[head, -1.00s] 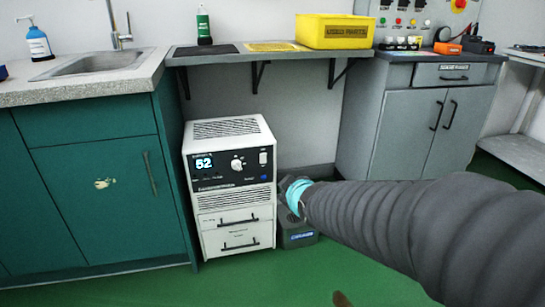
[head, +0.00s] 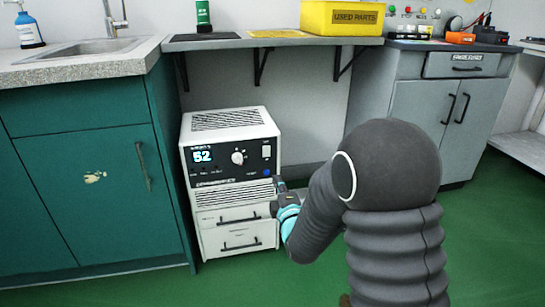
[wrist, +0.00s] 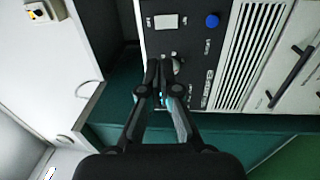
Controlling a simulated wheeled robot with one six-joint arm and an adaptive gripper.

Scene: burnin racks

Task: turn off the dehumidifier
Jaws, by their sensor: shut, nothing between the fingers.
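The dehumidifier (head: 228,122) is a white cabinet under the shelf. Its black front panel carries a lit display (head: 203,156) reading 52, a round knob (head: 238,157), a pale switch (head: 266,151) at the right and a small blue button (head: 267,173). In the head view my gripper (head: 279,187) is by the cabinet's right edge.
A teal sink cabinet (head: 105,190) stands close on the left. The shelf (head: 230,42) overhead holds a yellow used-parts bin (head: 342,18) and a green bottle (head: 203,15). A grey cabinet (head: 420,110) stands at the right. Green floor (head: 480,230) is clear in front.

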